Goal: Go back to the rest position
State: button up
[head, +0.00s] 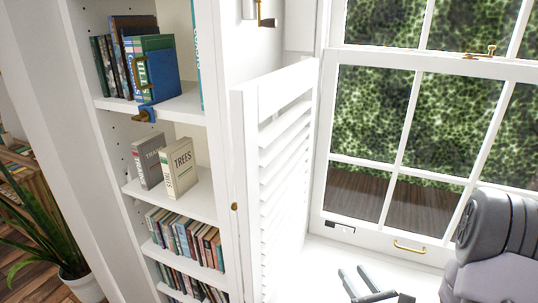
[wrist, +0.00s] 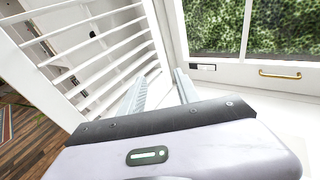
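My gripper (head: 352,271) is low in the head view, in front of the white window sill, with its two grey fingers apart. In the wrist view my gripper (wrist: 159,76) also shows its fingers spread, with nothing between them. It is open and empty. My grey arm is at the lower right of the head view. The task names no other object.
A white louvred shutter (head: 284,160) stands open left of my gripper. Beyond it is a white bookcase (head: 197,203) with books (head: 181,168). The window (head: 400,120) is behind, with a brass handle (head: 409,247). A potted plant (head: 75,268) stands at lower left.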

jog(key=a+r+n+g+y, duration=0.2)
jog(key=a+r+n+y, duration=0.5)
jog(key=a, duration=0.4)
jog(key=s+a+r+n+g+y, duration=0.3)
jog(key=s+a+r+n+g, duration=0.2)
jog(key=s+a+n+g, duration=0.55)
jog(key=s+d+n+g+h, duration=0.1)
jog(key=s+n+h, duration=0.5)
jog(key=s+n, duration=0.4)
jog(key=d+r+n+t+h, duration=0.2)
jog(key=d+r+t+h, duration=0.1)
jog(key=d, duration=0.4)
jog(key=shift+s+r+h+b, duration=0.25)
jog(key=shift+h+b, duration=0.15)
jog(key=shift+h, duration=0.5)
jog(key=shift+n, duration=0.25)
